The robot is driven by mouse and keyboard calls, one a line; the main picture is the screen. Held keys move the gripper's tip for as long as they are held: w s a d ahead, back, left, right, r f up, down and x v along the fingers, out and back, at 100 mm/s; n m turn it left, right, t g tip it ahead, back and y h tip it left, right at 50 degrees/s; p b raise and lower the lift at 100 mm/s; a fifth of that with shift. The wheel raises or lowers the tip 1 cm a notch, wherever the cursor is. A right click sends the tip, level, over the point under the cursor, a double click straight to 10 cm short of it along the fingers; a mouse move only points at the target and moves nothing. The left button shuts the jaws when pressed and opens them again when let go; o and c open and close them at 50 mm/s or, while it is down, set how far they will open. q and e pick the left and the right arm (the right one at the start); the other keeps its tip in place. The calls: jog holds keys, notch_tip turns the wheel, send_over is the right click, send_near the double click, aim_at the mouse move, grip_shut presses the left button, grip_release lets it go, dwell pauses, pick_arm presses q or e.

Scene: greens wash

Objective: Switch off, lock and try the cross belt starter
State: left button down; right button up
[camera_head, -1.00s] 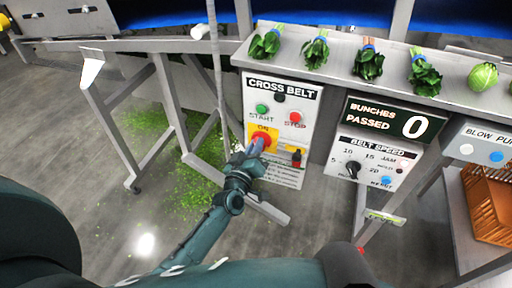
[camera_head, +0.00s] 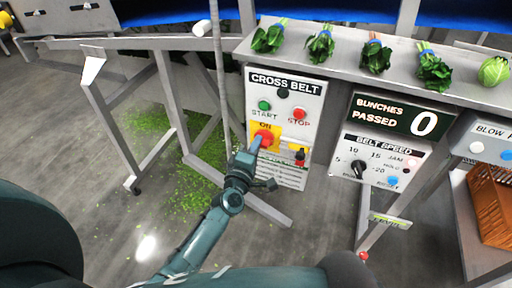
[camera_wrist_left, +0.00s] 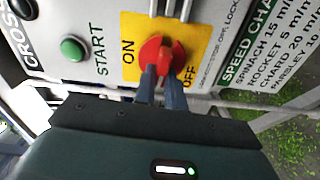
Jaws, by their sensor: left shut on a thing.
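The cross belt starter (camera_head: 268,83) is a pale panel with a green START button (camera_head: 264,105), a red STOP button (camera_head: 299,114) and a dark round lamp or button above them. Its red rotary switch (camera_wrist_left: 163,56) sits on a yellow plate marked ON and OFF. My left gripper (camera_head: 257,144) is shut on the red switch handle, with its two fingers on the knob in the left wrist view (camera_wrist_left: 161,82). My right gripper is not seen.
Bunches of greens (camera_head: 320,46) lie on the steel ledge (camera_head: 345,64) above the panel. The belt speed panel (camera_head: 378,160) and a counter reading 0 (camera_head: 424,124) stand to the right. An orange crate (camera_head: 490,205) is at far right. Leaf scraps litter the floor.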

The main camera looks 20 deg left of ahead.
pick_arm(q)
jog(key=shift+f+n, duration=0.1)
jog(key=shift+n, duration=0.5)
jog(key=c, duration=1.5)
grip_release()
jog(key=shift+s, duration=0.15)
jog(key=s, duration=1.3)
jog(key=shift+a, duration=0.2)
